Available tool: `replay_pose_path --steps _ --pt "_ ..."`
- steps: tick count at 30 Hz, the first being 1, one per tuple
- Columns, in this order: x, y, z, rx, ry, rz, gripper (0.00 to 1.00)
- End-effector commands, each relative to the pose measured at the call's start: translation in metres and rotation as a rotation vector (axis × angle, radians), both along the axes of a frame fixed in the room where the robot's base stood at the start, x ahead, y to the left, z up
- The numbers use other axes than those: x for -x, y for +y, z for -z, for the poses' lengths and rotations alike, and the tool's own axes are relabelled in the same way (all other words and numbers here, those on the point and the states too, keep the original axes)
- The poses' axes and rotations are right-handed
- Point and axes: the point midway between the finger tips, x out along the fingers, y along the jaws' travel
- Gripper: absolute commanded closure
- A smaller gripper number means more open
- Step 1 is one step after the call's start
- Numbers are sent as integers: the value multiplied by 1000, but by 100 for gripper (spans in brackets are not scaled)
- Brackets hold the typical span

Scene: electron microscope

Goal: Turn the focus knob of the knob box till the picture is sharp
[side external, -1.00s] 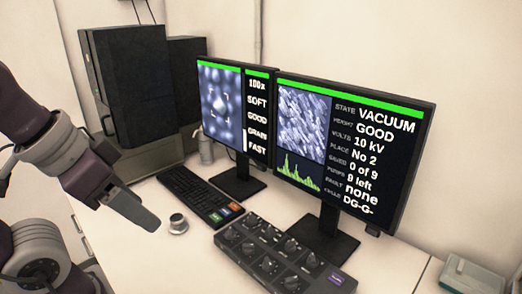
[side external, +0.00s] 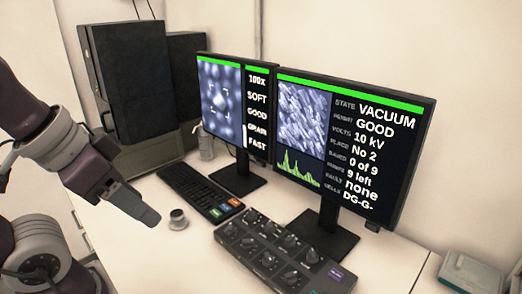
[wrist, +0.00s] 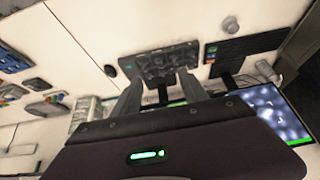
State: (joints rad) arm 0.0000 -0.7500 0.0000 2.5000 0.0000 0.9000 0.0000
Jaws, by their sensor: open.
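The dark knob box (side external: 285,252) sits on the desk in front of the monitors, with several black knobs on its top; I cannot read which one is focus. It also shows in the wrist view (wrist: 160,62), beyond my fingers. My gripper (side external: 150,217) is left of the box, raised and apart from it. In the wrist view my gripper (wrist: 158,82) has its fingers spread with nothing between them. The left monitor (side external: 222,100) shows a blurred grey-blue picture of blobs and the word SOFT. The right monitor (side external: 350,145) shows a finer-textured picture and reads VACUUM, GOOD, 10 kV.
A keyboard (side external: 195,190) with coloured keys lies left of the box. Dark speakers or cabinets (side external: 130,90) stand at the back left. A pale green box (side external: 468,272) is at far right. The front desk is clear.

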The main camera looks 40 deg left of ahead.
Motion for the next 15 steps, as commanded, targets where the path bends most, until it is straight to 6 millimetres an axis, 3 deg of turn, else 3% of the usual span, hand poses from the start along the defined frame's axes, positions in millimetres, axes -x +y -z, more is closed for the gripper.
replay_pose_path --steps 2,5,8,11,14,15 --pt "-1 0 0 0 1 1 49" --pt "-17 -3 -3 10 36 27 49" --pt "-63 -10 -2 30 112 89 49" --pt "-123 -17 17 39 199 154 49" --pt "-180 -22 57 28 279 211 49" --pt "-201 -24 79 17 311 235 49"
